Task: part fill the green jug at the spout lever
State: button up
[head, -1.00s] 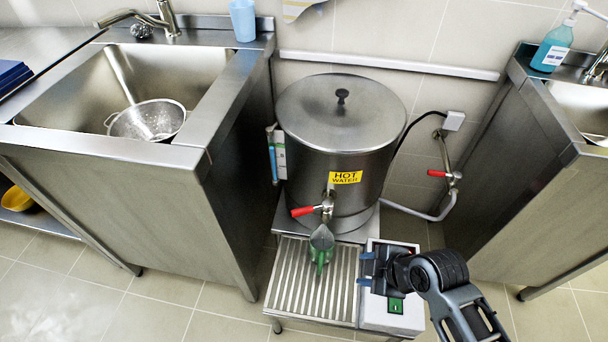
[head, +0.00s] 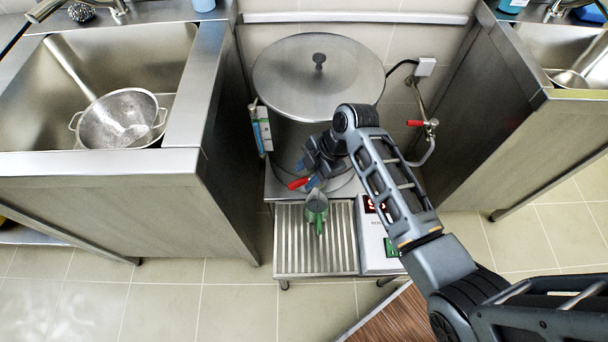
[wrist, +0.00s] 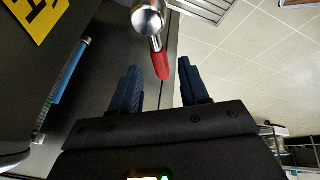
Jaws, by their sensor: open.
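The green jug (head: 317,210) stands on the slatted drip tray (head: 297,262), under the spout of the steel hot water urn (head: 290,142). Its inside shows grey, and its fill level cannot be told. The red spout lever (head: 298,183) points left in the head view. My gripper (head: 309,173) is at the urn's front, just above the lever. In the wrist view my gripper (wrist: 158,85) has its two blue fingers apart, with the red lever (wrist: 161,65) between and just beyond their tips. The jug is not visible in the wrist view.
A scale with a red display (head: 376,205) stands right of the drip tray. A left sink holds a colander (head: 120,118). A steel cabinet stands at right. A red-handled pipe valve (head: 415,123) is on the wall pipe. A wooden surface (head: 395,318) shows at the bottom.

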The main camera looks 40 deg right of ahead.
jog(key=shift+x, duration=1.05)
grip_shut()
